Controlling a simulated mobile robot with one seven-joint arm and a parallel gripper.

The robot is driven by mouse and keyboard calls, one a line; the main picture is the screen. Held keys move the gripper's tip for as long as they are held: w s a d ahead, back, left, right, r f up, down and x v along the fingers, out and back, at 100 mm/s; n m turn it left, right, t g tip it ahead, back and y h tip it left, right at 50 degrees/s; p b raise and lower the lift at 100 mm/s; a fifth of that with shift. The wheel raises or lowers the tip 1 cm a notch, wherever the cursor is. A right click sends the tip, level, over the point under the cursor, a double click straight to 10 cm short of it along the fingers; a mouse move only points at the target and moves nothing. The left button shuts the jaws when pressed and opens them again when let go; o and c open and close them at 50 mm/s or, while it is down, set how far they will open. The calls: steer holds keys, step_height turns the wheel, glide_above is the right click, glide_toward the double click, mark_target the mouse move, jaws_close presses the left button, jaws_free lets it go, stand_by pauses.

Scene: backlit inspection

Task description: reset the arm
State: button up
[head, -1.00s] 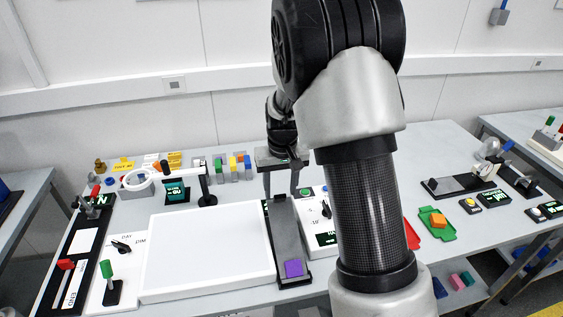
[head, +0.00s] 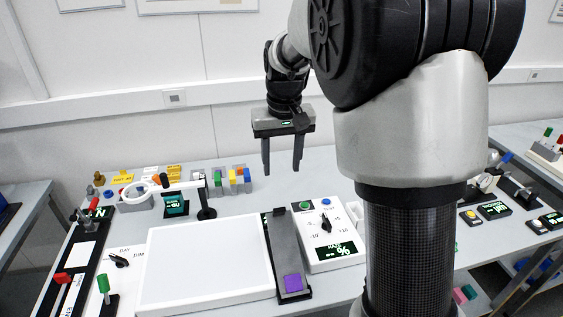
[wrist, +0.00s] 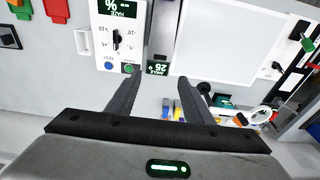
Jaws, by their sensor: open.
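My gripper (head: 283,154) hangs above the back part of the bench in the head view, fingers pointing down. The two fingers are apart with nothing between them. In the wrist view my gripper (wrist: 160,92) also shows open and empty, with the bench below it. My arm runs from the right of the head view up and over to the gripper. Its near links hide part of the bench on the right.
A white light panel (head: 205,262) lies on the bench beside a dark ramp-like holder bearing a purple block (head: 293,283). A white dial box (head: 328,240) stands right of it. A ring magnifier (head: 207,205) and several coloured blocks stand at the back left.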

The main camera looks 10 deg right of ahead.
steer(key=s+r+t, duration=0.2)
steer(key=s+r, duration=0.5)
steer(key=s, duration=0.5)
steer(key=s+t, duration=0.2)
steer(key=s, duration=1.1)
steer(key=shift+d+f, duration=0.25)
steer(key=shift+f, duration=0.2)
stand_by(0.5)
steer(key=c, duration=0.4)
steer(key=shift+s+a, duration=0.15)
